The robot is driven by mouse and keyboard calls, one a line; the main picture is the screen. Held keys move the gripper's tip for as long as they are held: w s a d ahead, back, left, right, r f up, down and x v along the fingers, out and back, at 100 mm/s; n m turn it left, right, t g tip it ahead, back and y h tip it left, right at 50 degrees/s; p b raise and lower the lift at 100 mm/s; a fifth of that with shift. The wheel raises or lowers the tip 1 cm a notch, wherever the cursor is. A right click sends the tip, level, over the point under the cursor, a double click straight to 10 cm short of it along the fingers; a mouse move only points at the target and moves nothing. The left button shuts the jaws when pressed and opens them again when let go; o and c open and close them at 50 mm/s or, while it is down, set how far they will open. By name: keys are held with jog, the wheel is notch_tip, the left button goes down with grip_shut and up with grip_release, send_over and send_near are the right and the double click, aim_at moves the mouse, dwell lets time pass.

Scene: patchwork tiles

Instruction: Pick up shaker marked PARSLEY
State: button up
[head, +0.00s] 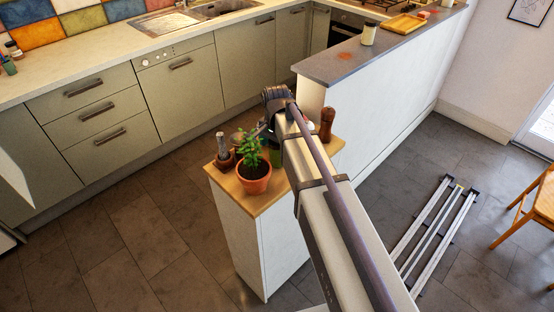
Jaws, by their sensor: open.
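No label reading PARSLEY can be made out in the head view. A pale jar with a dark lid (369,34) stands upright on the grey raised counter; I cannot read any marking on it. My arm reaches up from the bottom right to a dark joint above the wooden-topped cabinet. The fingers of my gripper cannot be made out behind the arm. Part of the cabinet top is hidden by the arm, so a shaker there could be out of sight.
The wooden cabinet top (277,197) holds a potted plant (254,173), a dark holder with utensils (224,155) and a brown mill (327,124). The grey counter (325,69) also bears a wooden tray (403,24). A wooden chair (535,212) stands at right.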

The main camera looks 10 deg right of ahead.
notch_tip(320, 180, down, 2)
jog(key=shift+f+b, duration=0.25)
jog(key=shift+b, duration=0.2)
jog(key=shift+r, duration=0.25)
jog(key=shift+c, duration=0.2)
jog(key=c, duration=1.1)
notch_tip(320, 180, up, 10)
jog(key=p, duration=1)
jog(key=shift+r+p, duration=0.15)
jog(key=shift+p, duration=0.25)
jog(key=shift+c, duration=0.2)
jog(key=shift+f, duration=0.2)
